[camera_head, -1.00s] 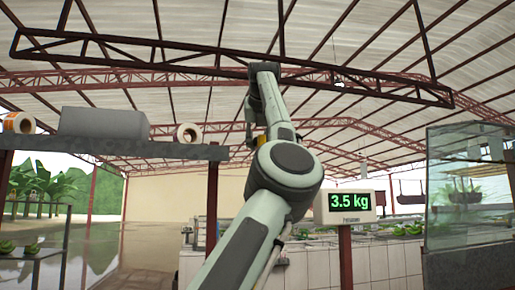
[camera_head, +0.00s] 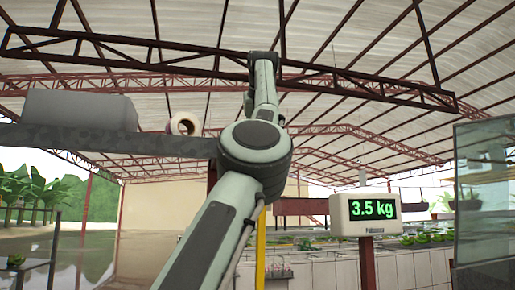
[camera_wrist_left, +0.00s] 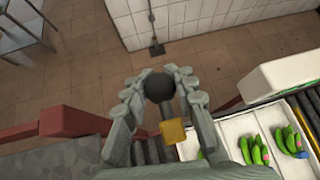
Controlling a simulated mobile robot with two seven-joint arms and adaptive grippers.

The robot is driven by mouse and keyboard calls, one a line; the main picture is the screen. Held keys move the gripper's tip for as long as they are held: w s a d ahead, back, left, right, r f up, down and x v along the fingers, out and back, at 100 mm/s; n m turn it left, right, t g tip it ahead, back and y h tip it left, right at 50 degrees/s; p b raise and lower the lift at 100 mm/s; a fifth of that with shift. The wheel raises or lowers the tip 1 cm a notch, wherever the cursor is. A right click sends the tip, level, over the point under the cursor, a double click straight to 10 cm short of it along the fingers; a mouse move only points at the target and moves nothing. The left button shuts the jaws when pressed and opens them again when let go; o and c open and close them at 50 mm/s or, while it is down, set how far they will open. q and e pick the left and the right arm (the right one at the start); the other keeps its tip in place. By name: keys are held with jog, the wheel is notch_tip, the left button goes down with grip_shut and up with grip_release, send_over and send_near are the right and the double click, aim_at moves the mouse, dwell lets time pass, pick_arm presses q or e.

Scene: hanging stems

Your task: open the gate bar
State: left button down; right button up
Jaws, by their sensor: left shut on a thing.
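In the left wrist view my left gripper (camera_wrist_left: 160,92) is shut on a dark round knob (camera_wrist_left: 158,86), with its fingers on both sides of it. A yellow block (camera_wrist_left: 173,132) shows just below the knob, joined to it by a short dark stem. In the head view my left arm rises through the middle and hides what is behind it; the gripper itself is not clear there. A yellow upright bar (camera_head: 261,250) shows beside the arm. Whether it is the gate bar, and how far it is open, I cannot tell. My right gripper is not in view.
A grey shelf (camera_head: 100,140) with rolls stands at left. A weight display (camera_head: 365,212) reading 3.5 kg and a glass panel (camera_head: 485,190) stand at right. The wrist view shows a white tray (camera_wrist_left: 235,130) of green bananas and open tiled floor (camera_wrist_left: 85,60).

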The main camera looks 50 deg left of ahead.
pick_arm(q)
jog(key=shift+a+r, duration=0.25)
jog(key=shift+r, duration=0.05)
dwell(0.4)
jog(key=c, duration=1.5)
grip_release()
jog(key=shift+d, duration=0.1)
jog(key=shift+c, duration=0.2)
jog(key=shift+o, duration=1.2)
jog(key=shift+s+d+r, duration=0.1)
jog(key=shift+d+r, duration=0.05)
jog(key=shift+o, duration=0.5)
jog(key=shift+f, duration=0.25)
jog(key=v, duration=0.7)
